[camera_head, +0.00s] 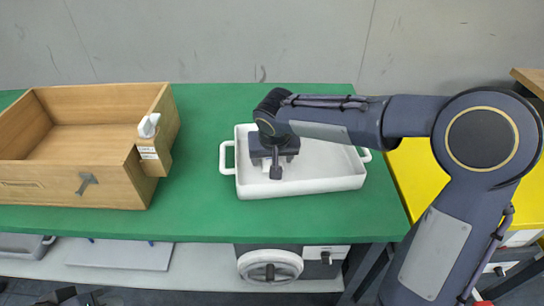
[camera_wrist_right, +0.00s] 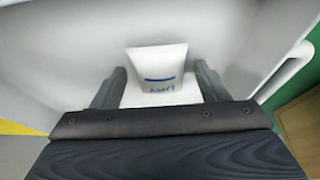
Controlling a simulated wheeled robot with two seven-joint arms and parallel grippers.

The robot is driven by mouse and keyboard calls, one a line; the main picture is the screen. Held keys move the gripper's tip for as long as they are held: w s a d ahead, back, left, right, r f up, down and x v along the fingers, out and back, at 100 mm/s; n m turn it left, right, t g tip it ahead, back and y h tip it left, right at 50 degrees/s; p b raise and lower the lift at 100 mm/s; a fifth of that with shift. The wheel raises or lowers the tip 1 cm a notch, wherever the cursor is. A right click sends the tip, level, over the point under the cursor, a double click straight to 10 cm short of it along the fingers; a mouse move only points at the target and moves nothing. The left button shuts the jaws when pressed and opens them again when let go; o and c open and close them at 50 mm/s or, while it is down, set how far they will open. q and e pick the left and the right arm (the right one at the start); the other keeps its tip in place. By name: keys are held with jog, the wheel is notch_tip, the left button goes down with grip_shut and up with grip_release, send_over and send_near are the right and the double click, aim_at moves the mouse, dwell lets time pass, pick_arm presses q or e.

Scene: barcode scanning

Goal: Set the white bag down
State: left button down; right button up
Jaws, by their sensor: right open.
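The white bag (camera_wrist_right: 158,62), with a blue stripe and blue lettering, lies in the white tray (camera_wrist_right: 60,45) in the right wrist view. My right gripper (camera_wrist_right: 162,82) is open, with one finger on each side of the bag and visible gaps between the fingers and the bag. In the head view my right gripper (camera_head: 275,172) points down inside the white tray (camera_head: 310,186), and the bag is hidden beneath it.
The tray stands on a green table (camera_head: 200,215). A wooden box (camera_head: 60,190) stands at the left, with a white scanner (camera_head: 148,126) in a wooden holder (camera_head: 152,160) at its right side. A yellow surface (camera_head: 408,170) is at the right. Green table is clear between box and tray.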

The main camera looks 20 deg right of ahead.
jog(key=d+p+v, duration=0.1)
jog(key=p+v, duration=0.2)
jog(key=v, duration=0.9)
jog(key=s+d+f+y, duration=0.2)
jog(key=s+d, duration=0.4)
jog(key=s, duration=0.6)
jog(key=s+f+t+y, duration=0.1)
jog(key=s+f, duration=0.4)
jog(key=s, duration=0.5)
jog(key=shift+s+a+y, duration=0.25)
jog(key=shift+a+y, duration=0.2)
jog(key=shift+y, duration=0.25)
jog(key=shift+r, duration=0.15)
notch_tip(320, 180, up, 21)
jog(key=p, duration=2.1)
